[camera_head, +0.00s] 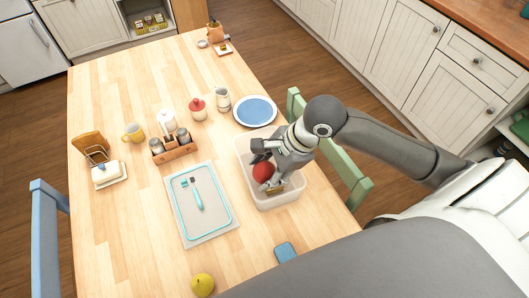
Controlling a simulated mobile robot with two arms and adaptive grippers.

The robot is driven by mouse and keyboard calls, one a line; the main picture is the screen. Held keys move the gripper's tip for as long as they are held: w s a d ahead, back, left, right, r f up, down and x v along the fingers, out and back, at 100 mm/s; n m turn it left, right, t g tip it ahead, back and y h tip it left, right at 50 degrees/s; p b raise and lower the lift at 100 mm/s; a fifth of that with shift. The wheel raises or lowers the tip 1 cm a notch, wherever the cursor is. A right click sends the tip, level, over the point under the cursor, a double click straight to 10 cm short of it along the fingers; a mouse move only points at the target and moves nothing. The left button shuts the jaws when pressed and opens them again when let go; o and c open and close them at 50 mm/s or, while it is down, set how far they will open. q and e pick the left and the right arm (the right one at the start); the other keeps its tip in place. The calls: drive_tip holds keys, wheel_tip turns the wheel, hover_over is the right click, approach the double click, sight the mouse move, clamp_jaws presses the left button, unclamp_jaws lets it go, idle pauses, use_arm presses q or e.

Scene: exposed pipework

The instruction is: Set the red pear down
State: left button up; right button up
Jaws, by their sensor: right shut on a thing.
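The red pear (263,172) is in my right gripper (267,170), held at or just above the clear plastic bin (269,204) on the wooden table. The gripper's fingers partly hide the pear, and I cannot tell whether the pear touches the bin's floor. A small yellowish-brown item (276,190) shows in the bin beside the pear. My left gripper is not in view.
A yellow-green fruit (202,285) and a blue flat item (285,252) are at the front. The table's left front is clear.

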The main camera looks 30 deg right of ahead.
drive_tip(key=w+d+f, duration=0.2)
drive_tip(key=w, duration=0.1)
drive_tip(key=w+d+f, duration=0.2)
drive_tip(key=w+f, duration=0.1)
drive_tip(key=w, duration=0.1)
drive_tip(key=w+d+f+p, duration=0.1)
drive_tip(key=w+d+f, duration=0.1)
drive_tip(key=w+f, duration=0.1)
drive_tip(key=shift+w+f, duration=0.1)
drive_tip(key=shift+w, duration=0.35)
drive_tip(key=shift+w+d+f, duration=0.1)
drive_tip(key=shift+w+f, duration=0.2)
drive_tip(key=shift+f, duration=0.1)
wheel_tip(320, 180, down, 3)
drive_tip(key=shift+w+d+r+p, duration=0.1)
drive_tip(key=shift+w+d+p, duration=0.05)
drive_tip(key=shift+p, duration=0.2)
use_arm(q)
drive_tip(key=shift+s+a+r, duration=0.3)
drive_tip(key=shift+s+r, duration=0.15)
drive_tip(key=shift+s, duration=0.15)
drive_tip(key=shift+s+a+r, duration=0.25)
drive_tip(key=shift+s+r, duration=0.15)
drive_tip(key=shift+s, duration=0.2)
use_arm(e)
drive_tip(key=shift+f, duration=0.4)
drive_tip(key=shift+f, duration=0.25)
